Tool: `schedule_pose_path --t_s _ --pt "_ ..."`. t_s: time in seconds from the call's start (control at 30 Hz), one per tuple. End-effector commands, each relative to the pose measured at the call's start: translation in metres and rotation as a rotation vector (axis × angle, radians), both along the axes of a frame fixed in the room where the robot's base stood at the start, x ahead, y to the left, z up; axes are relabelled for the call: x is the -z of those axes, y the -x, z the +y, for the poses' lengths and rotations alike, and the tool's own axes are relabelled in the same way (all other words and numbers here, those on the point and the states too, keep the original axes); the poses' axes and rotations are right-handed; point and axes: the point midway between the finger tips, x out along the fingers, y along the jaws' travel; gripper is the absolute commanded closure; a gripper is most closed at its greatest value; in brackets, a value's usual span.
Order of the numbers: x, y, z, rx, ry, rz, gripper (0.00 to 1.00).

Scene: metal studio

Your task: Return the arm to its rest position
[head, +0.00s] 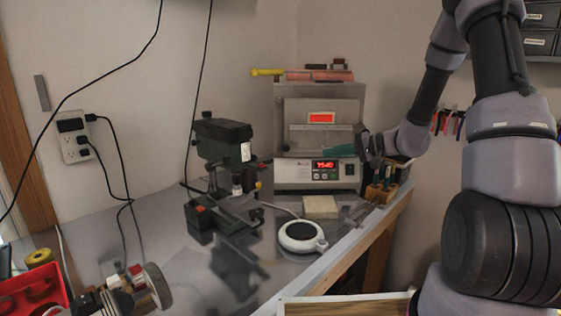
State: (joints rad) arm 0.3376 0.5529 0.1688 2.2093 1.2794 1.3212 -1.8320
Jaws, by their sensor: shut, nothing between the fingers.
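My arm comes in from the right side of the head view and bends down and to the left. My gripper (362,145) is at its end, small and dark, in front of the right side of the furnace (345,108). It looks shut and I see nothing held in it. A teal bar-like shape (333,152) shows just left of it; I cannot tell whether they touch. The gripper is above the bench, over the wooden tool holder (381,190).
A dark green bench machine (222,140) stands left of the furnace. A round white device (300,236) and a pale block (320,207) sit on the metal bench (190,270). A red tray (35,290) and a grinder-like tool (155,285) are at front left. Drawers (540,42) hang upper right.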

Motion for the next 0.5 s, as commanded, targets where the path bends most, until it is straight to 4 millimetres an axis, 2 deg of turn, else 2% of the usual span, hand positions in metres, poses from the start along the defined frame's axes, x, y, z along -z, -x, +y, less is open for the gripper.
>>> schedule_pose_path --t_s 0.03,0.23,0.5 --pt "-0.019 0.014 0.007 -0.041 0.035 0.014 1.0" --pt "-0.068 0.076 0.022 -0.143 0.197 0.122 1.0" --pt "-0.115 0.156 0.013 -0.118 0.464 0.217 1.0"
